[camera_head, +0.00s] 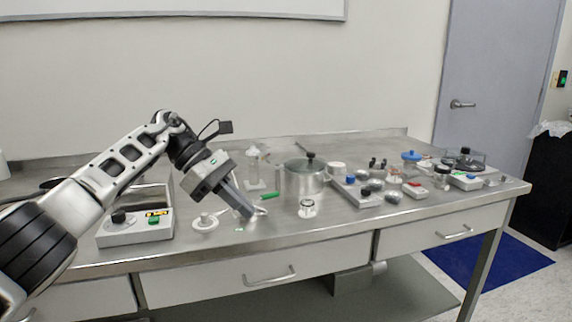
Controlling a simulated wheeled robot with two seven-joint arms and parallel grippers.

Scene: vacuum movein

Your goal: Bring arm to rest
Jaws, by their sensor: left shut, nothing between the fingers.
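My left arm comes in from the left and reaches over the steel bench. My left gripper (248,211) points down and to the right, with its fingers shut and nothing seen between them. Its tips are close above the bench top, between a small white round part (206,222) and a small clear-and-metal jar (308,208). I cannot tell whether the tips touch the bench. My right gripper is not in view.
The steel bench (345,226) holds a white control box (135,228), a metal pot (305,177), a green piece (270,195) and several small parts on the right. Bare bench top lies along the front edge. A grey door (490,80) stands behind right.

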